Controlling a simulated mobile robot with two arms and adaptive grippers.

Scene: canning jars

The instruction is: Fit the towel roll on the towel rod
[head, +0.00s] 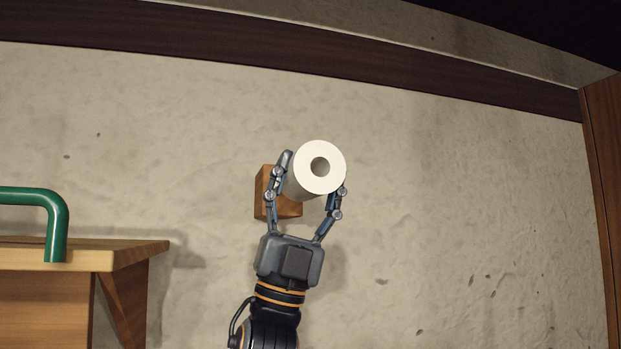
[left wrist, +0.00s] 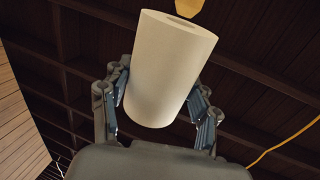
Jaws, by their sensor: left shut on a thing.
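The white towel roll (head: 333,160) is held in front of the wall, its round end with the core hole facing the head camera. My left gripper (head: 314,173) is shut on it, one finger on each side. In the left wrist view the roll (left wrist: 165,75) stands slightly tilted between the fingers (left wrist: 160,95). A wooden block (head: 263,196) on the wall is partly hidden behind the roll and fingers. I cannot make out the towel rod; whether the roll is around it is hidden. My right gripper is not in view.
A wooden shelf or cabinet (head: 85,257) stands at the left, with a green bent pipe (head: 58,225) above it. A dark wooden post (head: 604,180) is at the right edge. The wall right of the roll is bare. A yellow piece (left wrist: 188,7) shows beyond the roll.

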